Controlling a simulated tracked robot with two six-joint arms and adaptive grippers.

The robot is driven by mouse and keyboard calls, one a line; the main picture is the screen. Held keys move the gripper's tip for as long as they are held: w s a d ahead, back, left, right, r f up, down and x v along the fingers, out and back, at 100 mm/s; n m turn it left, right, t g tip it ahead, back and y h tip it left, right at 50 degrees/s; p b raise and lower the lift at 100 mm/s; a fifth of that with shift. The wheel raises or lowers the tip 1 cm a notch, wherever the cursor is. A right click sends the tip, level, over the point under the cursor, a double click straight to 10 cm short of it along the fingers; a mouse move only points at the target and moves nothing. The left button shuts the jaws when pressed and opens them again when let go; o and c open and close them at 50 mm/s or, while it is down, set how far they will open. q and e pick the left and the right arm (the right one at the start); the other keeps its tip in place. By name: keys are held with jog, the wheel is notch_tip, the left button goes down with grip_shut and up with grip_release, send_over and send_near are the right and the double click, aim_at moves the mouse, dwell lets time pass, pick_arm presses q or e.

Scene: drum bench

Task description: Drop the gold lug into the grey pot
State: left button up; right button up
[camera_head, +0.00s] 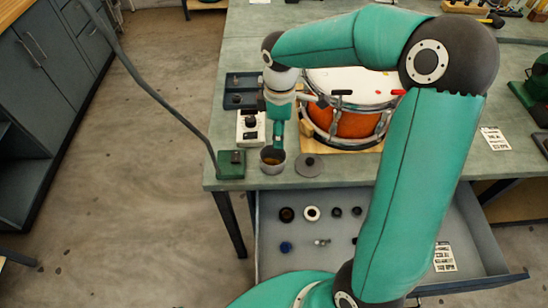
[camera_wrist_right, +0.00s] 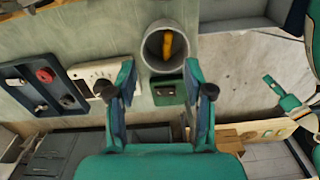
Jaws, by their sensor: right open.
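The grey pot (camera_head: 264,168) stands on the bench near its front left edge, and it shows from above in the right wrist view (camera_wrist_right: 149,52). The gold lug (camera_wrist_right: 167,45) lies inside the pot, against its inner wall; a patch of its colour shows in the pot in the head view. My right gripper (camera_head: 278,143) points down just above the pot. In the right wrist view its two fingers (camera_wrist_right: 162,82) stand wide apart with nothing between them.
An orange drum (camera_head: 355,124) stands right of the pot, with a dark round lid (camera_head: 309,166) in front of it. A control box (camera_head: 250,128) and a green box (camera_head: 231,164) stand left. An open drawer (camera_head: 360,265) holds several small parts.

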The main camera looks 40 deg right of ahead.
notch_tip(320, 180, up, 11)
dwell(0.3)
jog(key=shift+s+f, duration=0.1)
jog(key=shift+f, duration=0.05)
dwell(0.4)
